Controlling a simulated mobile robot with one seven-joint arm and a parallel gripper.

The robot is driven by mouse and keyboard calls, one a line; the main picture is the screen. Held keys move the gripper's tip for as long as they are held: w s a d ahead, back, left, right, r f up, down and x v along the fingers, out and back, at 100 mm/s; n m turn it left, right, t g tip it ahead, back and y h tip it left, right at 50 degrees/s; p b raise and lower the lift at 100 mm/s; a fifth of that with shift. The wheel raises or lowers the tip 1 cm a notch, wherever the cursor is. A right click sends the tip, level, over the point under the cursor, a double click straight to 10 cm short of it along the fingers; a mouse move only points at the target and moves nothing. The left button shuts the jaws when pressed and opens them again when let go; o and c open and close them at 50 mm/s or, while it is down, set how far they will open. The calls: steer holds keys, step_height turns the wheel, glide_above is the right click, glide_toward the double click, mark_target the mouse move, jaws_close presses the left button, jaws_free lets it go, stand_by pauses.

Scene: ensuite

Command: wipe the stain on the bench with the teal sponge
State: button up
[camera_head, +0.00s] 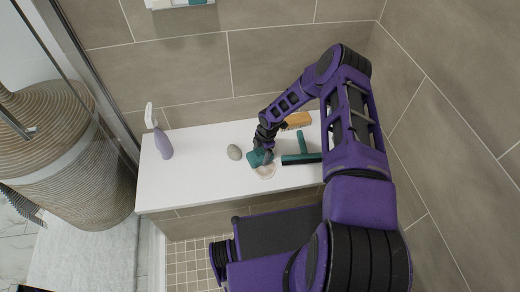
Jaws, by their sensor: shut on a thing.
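The white bench (195,190) runs along the tiled wall. A pale brownish stain (265,173) lies on its top near the front edge, right of the middle. My gripper (263,150) points down over the bench and is shut on the teal sponge (256,158). The sponge is at the stain's upper left edge and covers part of it from view. I cannot tell whether the sponge is pressed on the surface or just above it. My fingertips are small and partly hidden by the wrist.
A teal squeegee (302,154) lies close to the right of the stain, with an orange-brown block (297,121) behind it. A grey stone-like object (234,152) sits left of the sponge. A lavender spray bottle (162,143) stands at the left end. Bare bench lies between bottle and stone.

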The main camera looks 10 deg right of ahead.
mark_target(257, 162)
steer(key=shift+s+f+p, duration=0.1)
steer(key=shift+s+p, duration=0.2)
steer(key=shift+s, duration=1.15)
steer(key=shift+s+p, duration=0.35)
steer(key=shift+s, duration=3.3)
steer(key=shift+a, duration=1)
steer(key=shift+w+b, duration=0.7)
steer(key=shift+w, duration=1.25)
steer(key=shift+w+b, duration=1.1)
steer(key=shift+w, duration=0.45)
steer(key=shift+w+r, duration=0.15)
steer(key=shift+w, duration=1.8)
steer(key=shift+w+r, duration=0.1)
steer(key=shift+w, duration=1.85)
step_height(257, 162, up, 6)
steer(key=p, duration=0.2)
